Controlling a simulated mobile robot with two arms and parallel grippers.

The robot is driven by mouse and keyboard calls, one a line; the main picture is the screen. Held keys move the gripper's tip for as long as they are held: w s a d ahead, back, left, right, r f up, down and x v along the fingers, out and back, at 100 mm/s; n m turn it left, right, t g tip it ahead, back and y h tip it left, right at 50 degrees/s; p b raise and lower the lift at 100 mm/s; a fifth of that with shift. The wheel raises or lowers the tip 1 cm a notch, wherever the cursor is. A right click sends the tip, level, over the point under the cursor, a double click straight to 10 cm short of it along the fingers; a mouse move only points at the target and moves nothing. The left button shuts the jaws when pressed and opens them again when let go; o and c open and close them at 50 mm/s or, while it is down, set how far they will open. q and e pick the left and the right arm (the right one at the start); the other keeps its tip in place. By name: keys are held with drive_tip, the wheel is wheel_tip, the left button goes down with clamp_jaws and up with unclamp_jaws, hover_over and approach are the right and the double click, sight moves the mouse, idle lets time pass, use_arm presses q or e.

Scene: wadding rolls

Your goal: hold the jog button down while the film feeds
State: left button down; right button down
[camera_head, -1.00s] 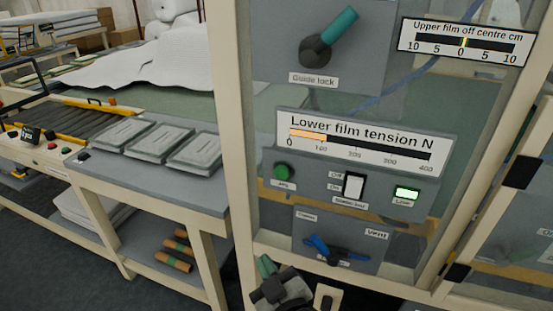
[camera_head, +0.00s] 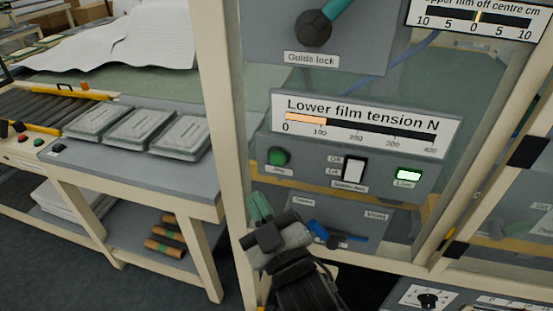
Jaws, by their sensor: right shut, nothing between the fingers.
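The green jog button (camera_head: 278,157) sits at the left of the grey control panel, above its small label. It appears unobstructed. My right gripper (camera_head: 260,205), with green fingertips, is shut and empty. It points up, below and a little left of the jog button, with a visible gap between them in the picture. The lower film tension gauge (camera_head: 366,124) shows an orange bar reaching a little past 100. The film itself I cannot make out clearly. My left gripper is not in view.
A white rocker switch (camera_head: 353,170) and a lit green lamp (camera_head: 408,175) share the panel. The blue vent lever (camera_head: 318,230) is close right of my gripper. The guide lock handle (camera_head: 318,24) is above. A cream frame post (camera_head: 222,100) stands left.

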sight(278, 159)
drive_tip(key=w+d, duration=0.2)
drive_tip(key=w, duration=0.5)
drive_tip(key=shift+w+d, duration=0.25)
drive_tip(key=shift+w, duration=0.05)
drive_tip(key=shift+w, duration=0.15)
idle(1.7)
drive_tip(key=shift+w+d+p, duration=0.15)
drive_tip(key=shift+w+p, duration=0.1)
drive_tip(key=shift+p, duration=0.1)
drive_tip(key=shift+w+d, duration=0.1)
drive_tip(key=shift+w, duration=0.25)
idle(0.6)
idle(3.5)
drive_tip(key=shift+s+a, duration=0.25)
drive_tip(key=shift+s, duration=0.5)
